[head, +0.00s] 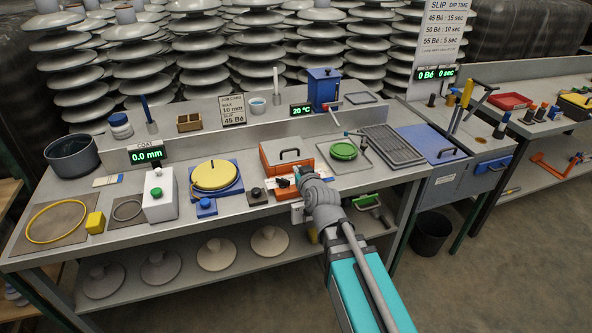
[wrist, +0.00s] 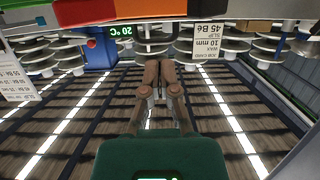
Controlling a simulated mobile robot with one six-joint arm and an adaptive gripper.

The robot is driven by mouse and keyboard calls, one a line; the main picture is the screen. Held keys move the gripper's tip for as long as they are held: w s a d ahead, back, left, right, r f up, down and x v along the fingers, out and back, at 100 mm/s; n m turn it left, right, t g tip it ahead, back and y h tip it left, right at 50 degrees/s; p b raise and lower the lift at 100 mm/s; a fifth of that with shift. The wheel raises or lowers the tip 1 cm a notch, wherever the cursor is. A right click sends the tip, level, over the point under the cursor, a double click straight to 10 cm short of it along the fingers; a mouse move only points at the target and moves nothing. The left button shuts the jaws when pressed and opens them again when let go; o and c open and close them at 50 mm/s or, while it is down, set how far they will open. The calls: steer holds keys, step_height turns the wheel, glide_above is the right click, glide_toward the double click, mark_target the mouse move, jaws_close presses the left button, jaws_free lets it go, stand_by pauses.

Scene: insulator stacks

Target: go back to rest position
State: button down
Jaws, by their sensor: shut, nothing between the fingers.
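My gripper (head: 299,174) is at the front of the workbench, just before the orange box (head: 290,157) with the grey lid; I cannot tell whether they touch. In the wrist view, which is upside down, my gripper (wrist: 165,66) has its brown fingers together with nothing between them. My teal arm reaches in from the bottom of the head view. It hides part of the bench's front edge.
The workbench holds a yellow disc (head: 215,175), a white box with a green knob (head: 159,194), a green round lid (head: 344,150), a grey rack (head: 392,144) and a blue canister (head: 324,88). A black bin (head: 431,233) stands on the floor. Open floor lies at the lower right.

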stand_by(0.4)
steer(key=shift+s+d+f+g, duration=0.1)
steer(key=shift+d+f+g, duration=0.3)
steer(key=shift+d+f, duration=0.1)
steer(key=s+d+f+m+g+h, duration=0.25)
steer(key=s+d+f+g, duration=0.3)
steer(key=d+f, duration=0.4)
steer(key=s+d+f+m+g+h, duration=0.2)
steer(key=s+d+f+g+h, duration=0.15)
steer(key=s+d+g, duration=0.65)
step_height(320, 180, up, 15)
steer(key=s+d+t+p, duration=0.1)
steer(key=d+t+p, duration=0.1)
steer(key=p, duration=1.3)
steer(key=shift+s, duration=0.3)
steer(key=shift+d, duration=0.1)
